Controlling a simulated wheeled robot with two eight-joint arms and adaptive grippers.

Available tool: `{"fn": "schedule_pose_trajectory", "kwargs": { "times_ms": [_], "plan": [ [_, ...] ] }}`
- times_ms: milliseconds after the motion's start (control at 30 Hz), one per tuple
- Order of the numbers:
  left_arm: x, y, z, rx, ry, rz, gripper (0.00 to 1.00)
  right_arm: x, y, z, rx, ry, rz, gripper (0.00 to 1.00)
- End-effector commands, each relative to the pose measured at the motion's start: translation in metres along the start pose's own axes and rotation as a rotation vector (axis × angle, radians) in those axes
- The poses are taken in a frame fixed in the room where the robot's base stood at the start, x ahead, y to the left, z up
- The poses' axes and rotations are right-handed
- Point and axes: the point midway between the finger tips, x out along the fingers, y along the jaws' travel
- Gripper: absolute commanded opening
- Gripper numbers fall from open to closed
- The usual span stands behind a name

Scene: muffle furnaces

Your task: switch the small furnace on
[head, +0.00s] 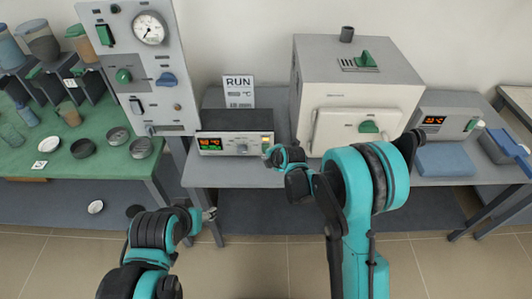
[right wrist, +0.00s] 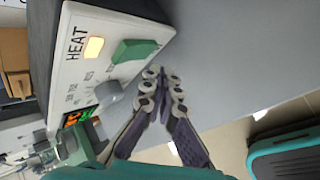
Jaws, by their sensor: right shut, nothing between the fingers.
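A low box with a dark top and pale front panel (head: 232,144) stands on the grey bench. The right wrist view shows its panel close: a lit amber lamp (right wrist: 94,47) beside the word HEAT, a green switch (right wrist: 133,51), a grey knob (right wrist: 110,96) and a lit display (right wrist: 78,117). My right gripper (right wrist: 163,80) is shut and empty, its fingertips just off the green switch; contact cannot be made out. In the head view my right gripper (head: 270,153) is at the panel's right end. My left gripper (head: 208,214) is below the bench's front edge, its fingers too small to judge.
A larger white furnace (head: 330,75) with a closed door stands to the right, beside a control box (head: 455,112) with a lit display. A tall gauge panel (head: 150,80) stands left of the low box. A green table (head: 60,165) holds dishes and jars. A RUN sign (head: 238,88) stands behind.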

Motion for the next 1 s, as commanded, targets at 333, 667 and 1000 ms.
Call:
{"fn": "schedule_pose_trajectory", "kwargs": {
  "times_ms": [333, 667, 1000],
  "plan": [
    [0.002, 0.000, 0.001, 0.000, 0.000, 0.000, 0.56, -0.014, -0.010, -0.010, -0.001, 0.001, 0.000, 0.00],
    [0.003, 0.000, 0.002, 0.000, 0.000, 0.000, 0.56, -0.033, -0.024, -0.025, 0.000, 0.001, 0.000, 0.00],
    [0.003, 0.000, 0.002, 0.000, 0.000, 0.000, 0.56, -0.035, -0.025, -0.025, 0.000, 0.000, 0.000, 0.00]
  ]
}}
